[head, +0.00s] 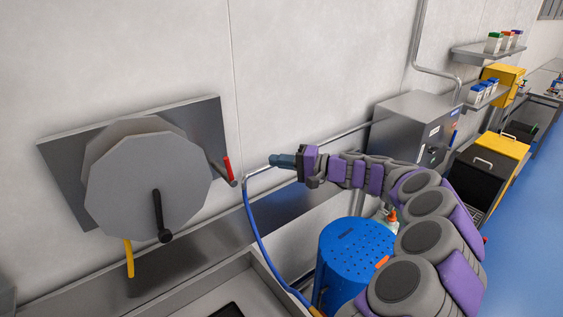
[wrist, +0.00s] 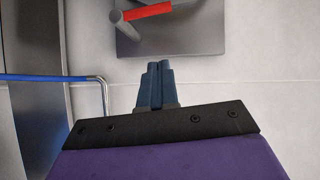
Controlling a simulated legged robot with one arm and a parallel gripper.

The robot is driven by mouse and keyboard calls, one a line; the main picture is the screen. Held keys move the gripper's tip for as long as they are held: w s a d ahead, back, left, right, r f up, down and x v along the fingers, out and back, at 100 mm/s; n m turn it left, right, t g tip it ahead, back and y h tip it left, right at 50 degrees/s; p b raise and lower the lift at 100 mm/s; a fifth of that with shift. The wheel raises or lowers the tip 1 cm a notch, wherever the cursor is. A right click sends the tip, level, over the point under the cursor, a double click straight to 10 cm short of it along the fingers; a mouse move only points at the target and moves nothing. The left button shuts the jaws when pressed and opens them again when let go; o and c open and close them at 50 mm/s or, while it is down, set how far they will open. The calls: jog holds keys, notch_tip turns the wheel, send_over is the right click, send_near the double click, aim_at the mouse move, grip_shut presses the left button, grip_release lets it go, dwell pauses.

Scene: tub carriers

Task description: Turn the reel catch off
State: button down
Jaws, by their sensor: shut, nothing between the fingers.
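The hose reel (head: 150,185) is a grey many-sided disc on a metal wall plate (head: 205,118), with a black crank handle (head: 160,215) and a yellow hose end below. The reel catch is a red lever (head: 227,168) on a grey post at the plate's right side. In the head view the lever stands nearly upright. In the wrist view the red lever (wrist: 148,11) lies across the top, beside its round grey post. My gripper (head: 273,160) is shut and empty, to the right of the catch and apart from it. Its blue fingertips (wrist: 158,68) point toward the plate in the wrist view.
A chrome pipe with a blue hose (head: 253,225) hangs just below my gripper. A sink (head: 190,292) lies below the reel. A blue drum (head: 340,275) stands under my arm. A steel cabinet (head: 400,110) and yellow-topped cart (head: 500,145) stand further right.

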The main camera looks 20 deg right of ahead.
jog(key=w+a+f+p, duration=0.1)
jog(key=w+a, duration=0.2)
jog(key=a, duration=0.6)
jog(key=shift+w+a, duration=0.25)
jog(key=shift+w, duration=0.05)
jog(key=shift+d, duration=0.15)
jog(key=shift+a, duration=0.25)
